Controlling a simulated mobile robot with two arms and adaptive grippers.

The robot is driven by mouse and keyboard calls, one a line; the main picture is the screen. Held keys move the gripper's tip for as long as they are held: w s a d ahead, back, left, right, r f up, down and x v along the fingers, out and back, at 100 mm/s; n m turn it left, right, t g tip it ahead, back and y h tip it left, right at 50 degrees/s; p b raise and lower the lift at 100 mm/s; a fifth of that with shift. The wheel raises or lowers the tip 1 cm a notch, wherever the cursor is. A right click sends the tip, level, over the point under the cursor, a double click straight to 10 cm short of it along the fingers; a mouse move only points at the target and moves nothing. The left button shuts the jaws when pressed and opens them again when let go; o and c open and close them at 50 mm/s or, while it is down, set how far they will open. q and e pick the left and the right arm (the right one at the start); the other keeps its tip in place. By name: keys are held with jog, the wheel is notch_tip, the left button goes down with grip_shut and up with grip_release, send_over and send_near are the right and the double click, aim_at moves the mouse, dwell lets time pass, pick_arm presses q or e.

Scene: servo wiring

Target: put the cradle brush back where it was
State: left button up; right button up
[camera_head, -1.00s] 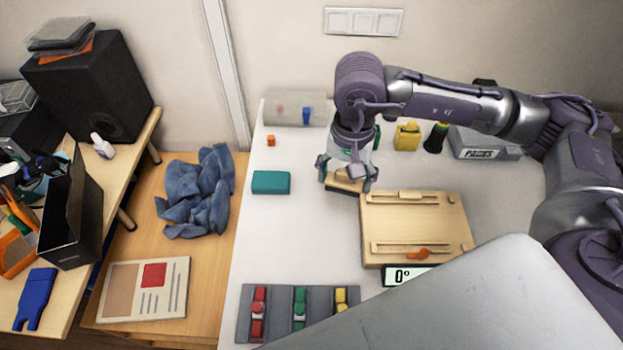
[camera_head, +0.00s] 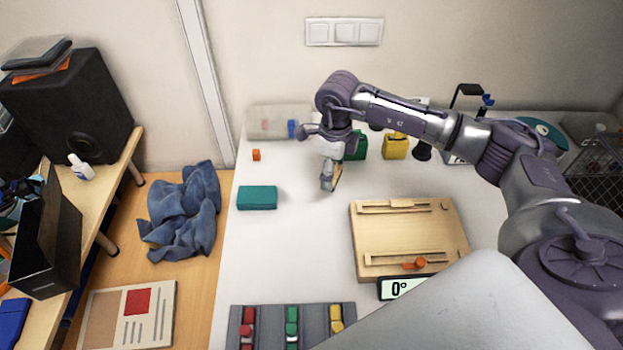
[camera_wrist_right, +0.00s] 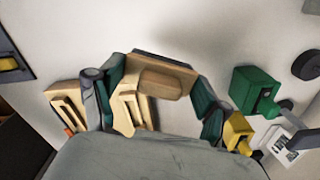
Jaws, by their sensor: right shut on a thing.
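The cradle brush (camera_wrist_right: 160,78) is a pale wooden block with a rounded grip and a dark edge strip along its far side. My right gripper (camera_wrist_right: 155,92) is shut on it, one dark green finger pad at each side. In the head view my right gripper (camera_head: 329,182) points down over the white table, behind and left of the wooden cradle board (camera_head: 385,238). The brush (camera_head: 338,177) shows there only as a thin tan strip beside the fingers. I cannot tell how high it is above the table. My left gripper is out of view.
A teal block (camera_head: 257,198) and a small orange cube (camera_head: 256,155) lie to the left. A green block (camera_head: 356,150) and a yellow block (camera_head: 395,148) stand just behind the gripper. A grey tray (camera_head: 268,325) is at the front. The table between teal block and board is clear.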

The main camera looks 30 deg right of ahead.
send_over(311, 190)
notch_tip(311, 190, down, 4)
jog(key=shift+w+d+r+p, duration=0.1)
jog(key=shift+r+p, duration=0.05)
jog(key=shift+p, duration=0.25)
notch_tip(311, 190, down, 3)
jog(key=shift+f+p, duration=0.15)
jog(key=shift+p, duration=0.3)
jog(key=shift+f, duration=0.3)
jog(key=shift+f, duration=0.2)
jog(key=o, duration=1.1)
